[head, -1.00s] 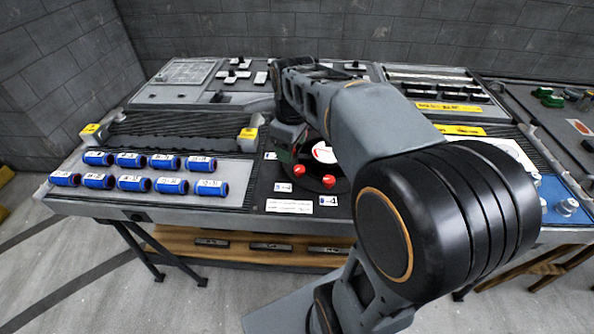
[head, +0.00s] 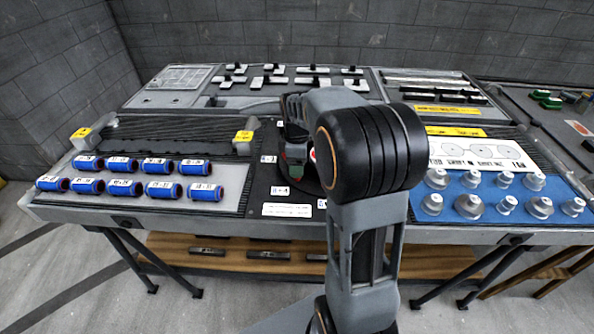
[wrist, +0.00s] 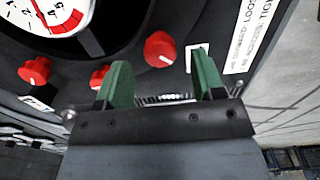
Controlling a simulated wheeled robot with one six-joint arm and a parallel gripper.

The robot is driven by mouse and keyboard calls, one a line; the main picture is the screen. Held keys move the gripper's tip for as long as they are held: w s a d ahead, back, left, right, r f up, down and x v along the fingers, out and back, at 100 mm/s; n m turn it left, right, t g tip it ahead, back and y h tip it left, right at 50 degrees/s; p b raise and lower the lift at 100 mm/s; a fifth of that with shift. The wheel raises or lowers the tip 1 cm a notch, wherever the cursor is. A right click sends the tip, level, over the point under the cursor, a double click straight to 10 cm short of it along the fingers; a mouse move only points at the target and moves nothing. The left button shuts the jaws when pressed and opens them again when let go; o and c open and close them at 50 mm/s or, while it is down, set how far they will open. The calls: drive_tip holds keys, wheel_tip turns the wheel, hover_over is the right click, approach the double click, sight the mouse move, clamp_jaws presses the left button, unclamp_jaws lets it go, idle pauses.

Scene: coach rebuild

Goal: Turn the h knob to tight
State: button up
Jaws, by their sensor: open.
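Three red knobs show in the wrist view beside a round gauge (wrist: 60,14): one at the left (wrist: 35,71), one in the middle (wrist: 101,76) partly behind a finger, and one at the right (wrist: 160,50). I cannot read which is the h knob. My gripper (wrist: 162,70) has green fingers, open and empty. The right knob lies ahead of the gap between the fingertips, apparently untouched.
A white plate with loosened and tight wording (wrist: 246,35) lies right of the knobs in the wrist view. Several blue cylinders (head: 124,187) lie on the left of the bench. White switches stand behind.

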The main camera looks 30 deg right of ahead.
drive_tip(key=shift+f, duration=1.4)
drive_tip(key=shift+c, duration=0.2)
drive_tip(key=c, duration=0.9)
